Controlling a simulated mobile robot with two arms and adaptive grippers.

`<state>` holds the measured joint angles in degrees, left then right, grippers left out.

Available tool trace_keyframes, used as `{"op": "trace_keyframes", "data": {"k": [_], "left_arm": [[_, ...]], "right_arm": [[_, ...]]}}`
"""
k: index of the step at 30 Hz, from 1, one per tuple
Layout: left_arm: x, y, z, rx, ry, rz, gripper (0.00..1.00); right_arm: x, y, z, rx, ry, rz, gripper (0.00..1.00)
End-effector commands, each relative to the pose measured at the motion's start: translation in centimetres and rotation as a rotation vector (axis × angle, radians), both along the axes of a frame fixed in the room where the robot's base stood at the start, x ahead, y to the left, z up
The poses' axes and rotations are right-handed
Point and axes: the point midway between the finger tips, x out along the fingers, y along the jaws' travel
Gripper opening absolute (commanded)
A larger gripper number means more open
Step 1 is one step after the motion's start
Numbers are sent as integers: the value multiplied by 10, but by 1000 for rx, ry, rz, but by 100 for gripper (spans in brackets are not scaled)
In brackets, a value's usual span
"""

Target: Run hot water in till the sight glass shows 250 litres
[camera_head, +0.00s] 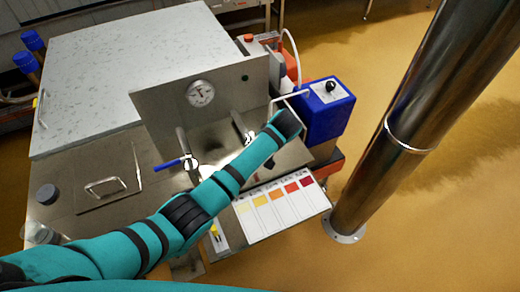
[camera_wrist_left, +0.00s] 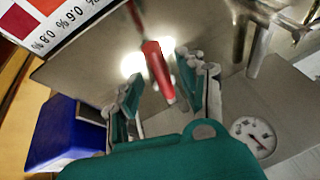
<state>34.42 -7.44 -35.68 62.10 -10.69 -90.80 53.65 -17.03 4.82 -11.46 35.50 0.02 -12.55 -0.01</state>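A lever with a red handle (camera_wrist_left: 157,68) lies between the spread fingers of my left gripper (camera_wrist_left: 160,85) in the wrist view. The fingers look apart from it; I cannot tell whether either touches. In the head view my left arm (camera_head: 190,215) reaches across the steel bench and hides that handle and the fingertips. A blue-handled lever (camera_head: 168,164) stands on a pipe to the left. A round dial (camera_head: 200,93) sits on the steel upright panel; it also shows in the wrist view (camera_wrist_left: 253,137). I cannot make out a sight glass or litre marks. My right gripper is not in view.
A blue box (camera_head: 326,112) with a black knob stands right of the levers. A colour chart (camera_head: 277,208) lies at the front right. A steel lid (camera_head: 107,190) with a handle is at the left. A thick metal column (camera_head: 420,110) stands at the right.

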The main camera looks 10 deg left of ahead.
Motion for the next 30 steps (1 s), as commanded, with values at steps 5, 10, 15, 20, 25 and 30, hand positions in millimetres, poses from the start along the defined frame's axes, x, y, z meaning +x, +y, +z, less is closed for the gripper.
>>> {"op": "trace_keyframes", "data": {"k": [5, 10, 15, 20, 25, 30], "left_arm": [[-6, -8, 18, -5, -2, -1, 40], [-16, -20, 52, -5, -3, -2, 40], [-25, -30, 82, -5, -3, -3, 40], [-31, -36, 101, -1, -1, -1, 40], [-34, -38, 108, -1, 0, -2, 40], [-34, -38, 108, 0, -1, -1, 40]], "right_arm": [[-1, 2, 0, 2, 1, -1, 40], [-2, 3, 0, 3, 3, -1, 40], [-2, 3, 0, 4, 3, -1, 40], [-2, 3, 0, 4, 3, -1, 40], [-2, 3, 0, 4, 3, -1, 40], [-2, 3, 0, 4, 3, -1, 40]]}}
